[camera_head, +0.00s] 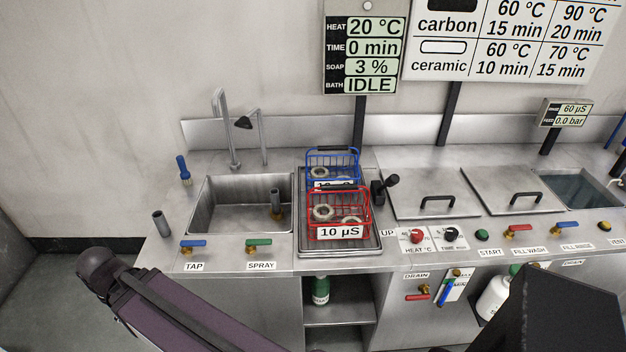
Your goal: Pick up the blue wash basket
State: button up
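The blue wash basket (333,157) is a wire basket with a dark bar along its top. It stands on a grey metal tray (362,243) between the sink and the lidded baths. A pale ring (320,173) shows inside it, and a partly hidden white label shows low on its front. A red wire basket (339,203) stands directly in front and covers its lower front. The red one holds pale rings and bears a "10 µS" label. I cannot tell whether the baskets touch. My gripper is not in view; parts of my arm show along the bottom edge.
A sink (240,206) with a tall tap (226,130) lies left of the baskets. A black lever (384,188) stands close on their right, before two lidded baths (428,195). A sign post (359,122) rises behind. Valves and knobs line the front edge.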

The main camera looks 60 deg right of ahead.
aim_at(323, 147)
jog(key=u, duration=0.7)
jog(key=k, duration=1.5)
jog(key=z, duration=1.2)
jog(key=i, duration=0.35)
jog(key=u, duration=0.2)
